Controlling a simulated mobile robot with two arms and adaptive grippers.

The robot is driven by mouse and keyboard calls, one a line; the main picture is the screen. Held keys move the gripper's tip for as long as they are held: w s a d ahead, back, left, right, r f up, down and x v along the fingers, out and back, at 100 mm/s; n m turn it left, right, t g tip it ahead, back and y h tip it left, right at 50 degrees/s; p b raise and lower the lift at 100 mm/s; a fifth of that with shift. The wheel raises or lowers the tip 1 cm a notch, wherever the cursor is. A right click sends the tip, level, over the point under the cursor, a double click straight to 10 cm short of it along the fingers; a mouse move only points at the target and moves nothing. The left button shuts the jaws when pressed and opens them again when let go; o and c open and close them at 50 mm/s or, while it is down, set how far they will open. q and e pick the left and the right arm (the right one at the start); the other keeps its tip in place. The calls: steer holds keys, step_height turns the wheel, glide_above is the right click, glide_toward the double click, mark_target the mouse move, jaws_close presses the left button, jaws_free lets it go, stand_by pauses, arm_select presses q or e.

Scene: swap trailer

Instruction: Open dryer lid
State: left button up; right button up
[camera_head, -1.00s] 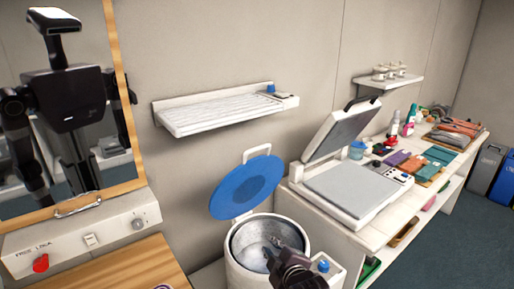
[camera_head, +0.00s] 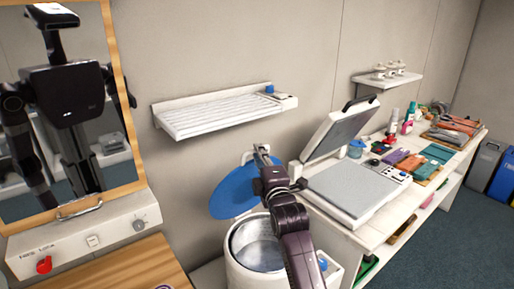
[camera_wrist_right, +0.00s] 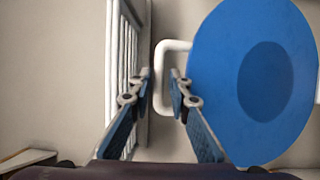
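The dryer is a white round drum (camera_head: 240,270) with a metal inside. Its blue lid (camera_head: 230,192) stands raised and tilted back behind the open mouth. A white loop handle (camera_head: 246,155) is at the lid's top edge. My right gripper (camera_head: 262,153) is at this handle, its arm passing in front of the drum and lid. In the right wrist view the fingers (camera_wrist_right: 162,84) are open, with part of the white handle (camera_wrist_right: 160,76) showing in the gap between them. I cannot tell whether they touch it. The blue lid (camera_wrist_right: 215,75) fills the right side there. My left gripper is out of view.
A slatted white rack (camera_head: 215,118) is on the wall above. A press with a raised top (camera_head: 345,190) sits on the white counter to the right. A framed mirror (camera_head: 130,120) and wooden surface (camera_head: 125,270) are at left.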

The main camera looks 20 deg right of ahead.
steer(key=shift+w+d+r, duration=0.1)
steer(key=shift+w+r, duration=0.05)
steer(key=shift+w, duration=1.2)
steer(key=shift+c, duration=0.2)
jaws_close()
